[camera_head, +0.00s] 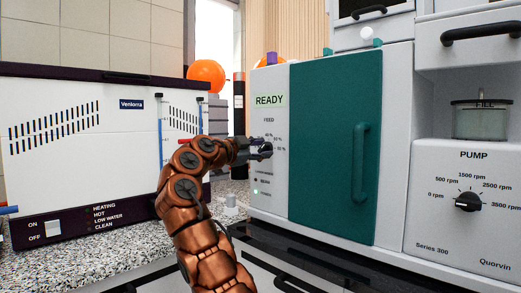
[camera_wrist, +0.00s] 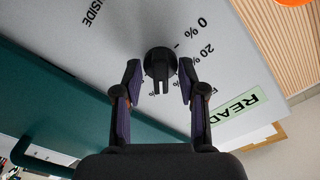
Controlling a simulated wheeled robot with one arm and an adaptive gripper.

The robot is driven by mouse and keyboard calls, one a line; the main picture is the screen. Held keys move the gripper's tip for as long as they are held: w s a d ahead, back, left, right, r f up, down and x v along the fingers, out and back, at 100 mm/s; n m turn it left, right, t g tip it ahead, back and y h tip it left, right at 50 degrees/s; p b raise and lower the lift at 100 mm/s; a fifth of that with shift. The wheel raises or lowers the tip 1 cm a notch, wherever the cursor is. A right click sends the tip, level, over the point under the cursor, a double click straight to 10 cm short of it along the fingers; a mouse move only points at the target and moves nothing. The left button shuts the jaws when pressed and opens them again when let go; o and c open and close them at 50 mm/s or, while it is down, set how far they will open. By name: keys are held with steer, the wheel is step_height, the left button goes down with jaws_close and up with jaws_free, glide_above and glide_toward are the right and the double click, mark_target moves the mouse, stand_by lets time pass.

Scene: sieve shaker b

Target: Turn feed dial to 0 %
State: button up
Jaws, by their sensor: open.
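The feed dial (camera_wrist: 160,62) is a round black knob with a raised grip bar on the pale panel of the machine with the green door. In the wrist view the labels 0 % and 20 % lie to its upper right; other percent labels are partly hidden by my fingers. The bar runs about up and down in that view, but I cannot tell which value it points at. My gripper (camera_head: 266,149) is open, its two fingers on either side of the dial, with no clear contact. In the head view my gripper mostly covers the dial, below the word FEED.
The READY display (camera_head: 269,101) is above the dial. The green door (camera_head: 325,150) with its handle (camera_head: 359,163) is just right of it. A white Venlorra unit (camera_head: 85,150) stands left, and a pump with a black knob (camera_head: 468,202) stands right.

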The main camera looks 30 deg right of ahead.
jaws_close()
